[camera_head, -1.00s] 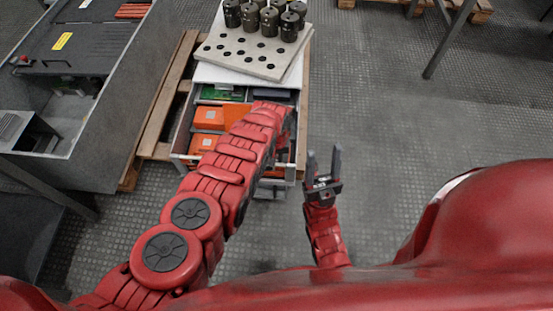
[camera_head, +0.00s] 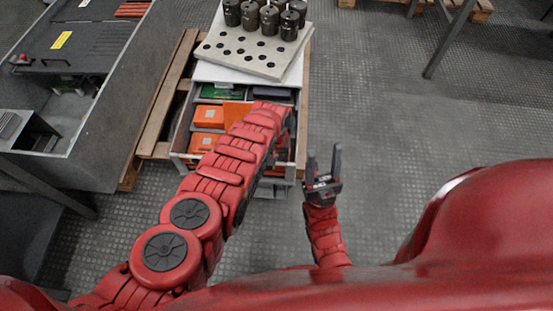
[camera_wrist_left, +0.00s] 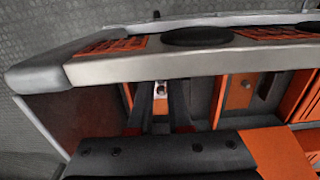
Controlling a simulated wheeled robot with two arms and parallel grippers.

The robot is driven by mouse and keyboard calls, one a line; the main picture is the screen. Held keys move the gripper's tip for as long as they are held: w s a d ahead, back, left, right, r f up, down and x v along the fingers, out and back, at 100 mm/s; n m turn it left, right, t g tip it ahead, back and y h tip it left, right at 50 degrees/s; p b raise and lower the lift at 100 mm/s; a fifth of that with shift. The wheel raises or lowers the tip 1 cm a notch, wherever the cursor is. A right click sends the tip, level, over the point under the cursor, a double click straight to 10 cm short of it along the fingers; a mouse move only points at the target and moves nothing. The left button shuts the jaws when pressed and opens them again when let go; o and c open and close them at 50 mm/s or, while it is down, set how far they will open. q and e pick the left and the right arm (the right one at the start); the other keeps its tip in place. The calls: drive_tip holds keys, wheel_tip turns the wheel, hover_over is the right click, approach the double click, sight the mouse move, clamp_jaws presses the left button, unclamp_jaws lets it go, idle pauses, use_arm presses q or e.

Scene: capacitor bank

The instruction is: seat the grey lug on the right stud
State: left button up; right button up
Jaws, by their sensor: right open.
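My right gripper (camera_head: 324,165) is open and empty, fingers pointing up the picture, above bare floor right of the drawer. My left arm reaches over an open drawer (camera_head: 178,158) in the head view; its forearm mostly hides the left gripper. The left wrist view looks into a drawer-like space with a pale metal rim (camera_wrist_left: 190,62). Two dark upright strips flank a small orange piece with a metal spot (camera_wrist_left: 161,90); I cannot tell whether the strips are my fingers. I cannot make out the grey lug or the right stud in either view.
Several dark cylinders (camera_head: 268,20) stand on a grey board with holes (camera_head: 252,58), on a white top. Orange boxes (camera_head: 206,117) and a green board (camera_head: 222,92) lie in the drawer. A grey bench (camera_head: 100,130) stands left, by a wooden pallet (camera_head: 160,115).

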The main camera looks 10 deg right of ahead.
use_arm(q)
drive_tip(key=o, duration=0.4)
drive_tip(key=shift+o, duration=0.2)
drive_tip(key=shift+r+p, duration=0.4)
drive_tip(key=shift+r, duration=0.15)
wheel_tip(320, 180, up, 3)
drive_tip(key=shift+p, duration=1.1)
wheel_tip(320, 180, up, 13)
drive_tip(key=p, duration=0.2)
drive_tip(key=shift+r, duration=0.15)
drive_tip(key=shift+s, duration=0.15)
